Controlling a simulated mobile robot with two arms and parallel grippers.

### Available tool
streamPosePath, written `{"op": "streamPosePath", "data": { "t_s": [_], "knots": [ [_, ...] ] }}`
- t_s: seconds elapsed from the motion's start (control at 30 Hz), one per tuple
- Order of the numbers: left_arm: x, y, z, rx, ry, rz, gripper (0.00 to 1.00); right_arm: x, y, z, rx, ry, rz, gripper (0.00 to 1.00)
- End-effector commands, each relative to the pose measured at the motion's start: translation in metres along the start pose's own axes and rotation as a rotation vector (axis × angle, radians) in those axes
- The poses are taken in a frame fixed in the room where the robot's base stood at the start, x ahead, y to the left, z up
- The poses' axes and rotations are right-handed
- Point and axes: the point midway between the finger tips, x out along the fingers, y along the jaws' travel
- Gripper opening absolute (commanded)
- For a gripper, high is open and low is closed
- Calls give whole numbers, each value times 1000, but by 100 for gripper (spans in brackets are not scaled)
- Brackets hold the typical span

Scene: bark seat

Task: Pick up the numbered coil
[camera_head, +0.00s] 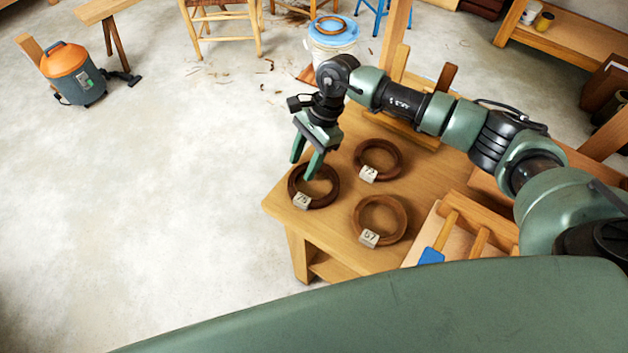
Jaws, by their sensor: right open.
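Three brown bark coils lie flat on the wooden table (282,207), each with a pale numbered tag. The dark left coil (332,196) is directly below my right gripper, and its tag (302,201) is hard to read. The back coil (396,160) has a tag (368,173) whose number I cannot read clearly. The lighter front coil (401,226) has a tag (369,238) that seems to read 57. My right gripper (304,170) is open and empty, pointing down with its green fingers over the left coil. Whether a fingertip touches the coil is unclear. My left gripper is not visible.
A wooden rack with a blue-ended tool (431,256) sits at the table's front right. A bucket with a blue lid (334,30) stands behind the table. An orange-topped vacuum (72,72) stands far left. The floor on the left is clear.

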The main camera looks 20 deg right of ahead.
Motion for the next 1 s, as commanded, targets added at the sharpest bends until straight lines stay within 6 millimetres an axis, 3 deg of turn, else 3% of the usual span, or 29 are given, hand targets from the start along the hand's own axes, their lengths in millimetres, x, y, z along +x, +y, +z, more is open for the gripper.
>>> {"op": "streamPosePath", "data": {
  "t_s": [0.23, 0.4, 0.77, 1.0],
  "knots": [
    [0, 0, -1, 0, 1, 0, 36, 4, 0, 0, 0, 0, -2, 44],
    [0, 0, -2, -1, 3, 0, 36, 4, 0, 0, 0, -1, -2, 0],
    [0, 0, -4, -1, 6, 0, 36, 2, -1, 1, 0, -1, -3, 0],
    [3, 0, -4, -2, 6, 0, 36, -19, -2, 9, -2, -1, -6, 0]
  ]
}}
